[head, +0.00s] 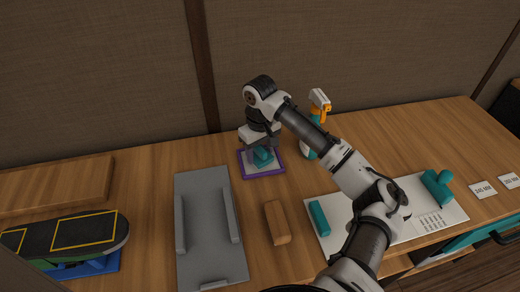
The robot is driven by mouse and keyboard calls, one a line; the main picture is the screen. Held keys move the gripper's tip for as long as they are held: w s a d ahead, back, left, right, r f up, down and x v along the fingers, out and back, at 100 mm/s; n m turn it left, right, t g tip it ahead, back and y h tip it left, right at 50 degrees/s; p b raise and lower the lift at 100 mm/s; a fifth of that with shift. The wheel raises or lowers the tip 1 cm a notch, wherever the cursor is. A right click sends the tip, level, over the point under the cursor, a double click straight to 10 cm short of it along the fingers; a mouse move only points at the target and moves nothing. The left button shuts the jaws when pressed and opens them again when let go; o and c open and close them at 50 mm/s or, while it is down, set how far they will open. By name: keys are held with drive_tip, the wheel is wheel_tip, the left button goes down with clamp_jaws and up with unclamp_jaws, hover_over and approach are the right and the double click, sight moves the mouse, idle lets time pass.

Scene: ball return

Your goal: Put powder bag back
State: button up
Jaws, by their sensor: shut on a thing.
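A small teal bag (263,158), which I take to be the powder bag, is at a grey square with a purple border (247,172) at the back middle of the table. My gripper (262,148) points down over this square and is shut on the bag. The fingers are small and partly hidden by my wrist. I cannot tell whether the bag touches the square or hangs just above it.
A spray bottle (309,152) stands right of the purple square. A grey cradle (211,262) and a brown block (277,222) lie in front. A white sheet (449,215) bears a teal cylinder (319,218) and a teal T-shaped piece (437,187). A dark board (65,234) is at left.

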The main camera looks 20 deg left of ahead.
sight(260, 148)
drive_tip(key=shift+f, duration=0.15)
drive_tip(key=o, duration=0.9)
wheel_tip(260, 148, up, 12)
drive_tip(key=shift+r+b, duration=0.2)
drive_tip(key=shift+b, duration=0.55)
